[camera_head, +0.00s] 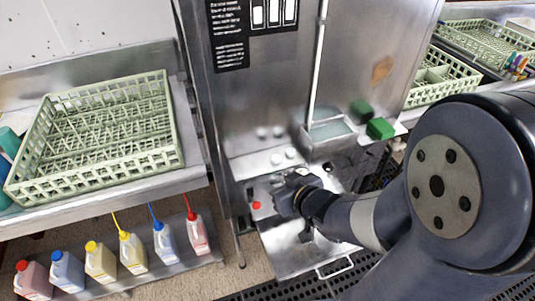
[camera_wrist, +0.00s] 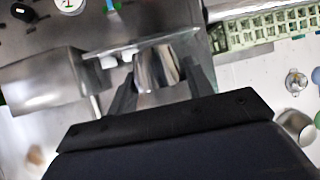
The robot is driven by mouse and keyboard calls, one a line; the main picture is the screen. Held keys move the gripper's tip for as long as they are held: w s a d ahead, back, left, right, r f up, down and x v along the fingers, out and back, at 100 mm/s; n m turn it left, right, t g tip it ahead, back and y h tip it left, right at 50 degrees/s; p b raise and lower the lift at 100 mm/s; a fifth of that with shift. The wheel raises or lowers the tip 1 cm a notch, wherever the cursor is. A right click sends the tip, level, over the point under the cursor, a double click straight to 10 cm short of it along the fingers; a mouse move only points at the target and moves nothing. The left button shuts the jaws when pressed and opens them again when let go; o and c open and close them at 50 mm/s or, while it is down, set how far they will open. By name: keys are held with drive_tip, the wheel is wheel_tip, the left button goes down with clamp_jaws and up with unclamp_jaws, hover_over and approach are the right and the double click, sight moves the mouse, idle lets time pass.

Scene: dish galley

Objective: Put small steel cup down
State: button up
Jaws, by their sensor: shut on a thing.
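The small steel cup (camera_wrist: 157,68) sits between the two dark fingers of my gripper (camera_wrist: 160,85) in the wrist view. The fingers are shut on it, one on each side. In the head view my gripper (camera_head: 290,192) is low in front of the steel machine, above a steel surface. The cup cannot be made out there, and I cannot tell whether its base touches anything.
A pale green rack (camera_head: 95,135) stands on the left steel counter, above several coloured bottles (camera_head: 130,252) on a lower shelf. A green block (camera_head: 380,128) lies on a ledge right of my gripper. A steel tray-like surface (camera_head: 290,257) below my gripper looks mostly clear.

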drive_tip(key=s+a+r+n+g+y+p, duration=0.1)
drive_tip(key=s+a+r+n+y+p, duration=0.1)
drive_tip(key=s+r, duration=0.35)
hover_over(249, 166)
wheel_tip(249, 166, down, 4)
drive_tip(key=shift+f+b, duration=0.1)
drive_tip(key=shift+b, duration=0.3)
wheel_tip(249, 166, down, 4)
drive_tip(key=shift+s+b, duration=0.1)
drive_tip(key=shift+b, duration=0.35)
drive_tip(key=shift+a, duration=0.1)
drive_tip(key=shift+w+f, duration=0.1)
drive_tip(key=shift+w, duration=0.1)
